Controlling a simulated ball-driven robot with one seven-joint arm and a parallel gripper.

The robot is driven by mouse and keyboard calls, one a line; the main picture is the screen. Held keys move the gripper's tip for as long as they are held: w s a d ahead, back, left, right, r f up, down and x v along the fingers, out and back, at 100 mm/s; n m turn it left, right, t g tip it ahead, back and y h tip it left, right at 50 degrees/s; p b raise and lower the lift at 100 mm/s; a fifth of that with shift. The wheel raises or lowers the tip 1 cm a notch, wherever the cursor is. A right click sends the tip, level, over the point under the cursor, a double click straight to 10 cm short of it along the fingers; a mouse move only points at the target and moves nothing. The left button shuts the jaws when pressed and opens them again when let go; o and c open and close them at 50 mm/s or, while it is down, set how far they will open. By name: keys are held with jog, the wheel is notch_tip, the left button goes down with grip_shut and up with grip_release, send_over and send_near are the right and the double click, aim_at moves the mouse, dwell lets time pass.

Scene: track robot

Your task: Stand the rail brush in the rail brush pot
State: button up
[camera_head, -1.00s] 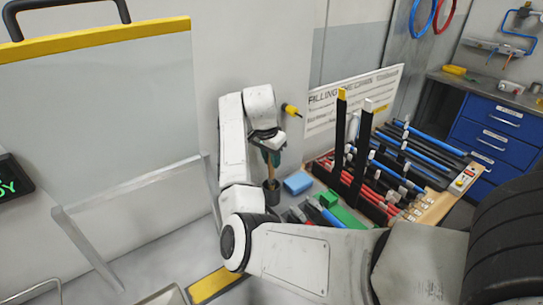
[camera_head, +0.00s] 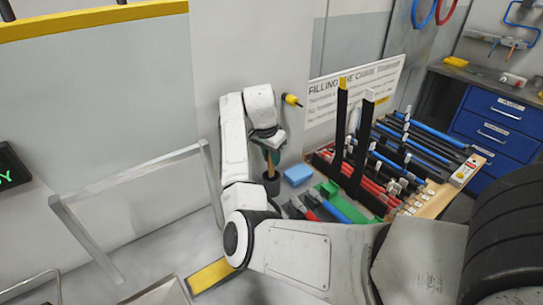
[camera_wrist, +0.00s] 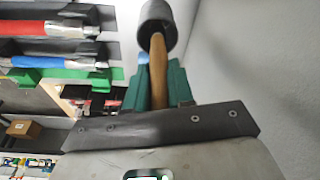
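The rail brush (camera_wrist: 158,68) shows as a wooden handle between the green fingers of my gripper (camera_wrist: 158,88). The fingers lie close against both sides of the handle. In the head view my gripper (camera_head: 271,150) points down over the pot, with the brush handle (camera_head: 269,166) below it. The dark, round rail brush pot (camera_head: 271,186) stands on the surface by the wall; it also shows in the wrist view (camera_wrist: 157,14). The handle's lower end reaches the pot mouth and appears to be inside it. The brush's far end is hidden.
A blue block (camera_head: 298,175) lies just right of the pot. A green tray (camera_head: 332,192) and red and blue-handled tools lie farther right, with two tall dark posts (camera_head: 341,125) behind. A yellow-tipped item (camera_head: 291,100) sticks out from the wall above.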

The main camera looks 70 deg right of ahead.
jog(key=o, duration=0.5)
jog(key=shift+o, duration=0.2)
jog(key=shift+r, duration=0.1)
jog(key=b+v, duration=0.1)
jog(key=v, duration=0.9)
jog(key=shift+r, duration=0.3)
jog(key=shift+a+f, duration=0.1)
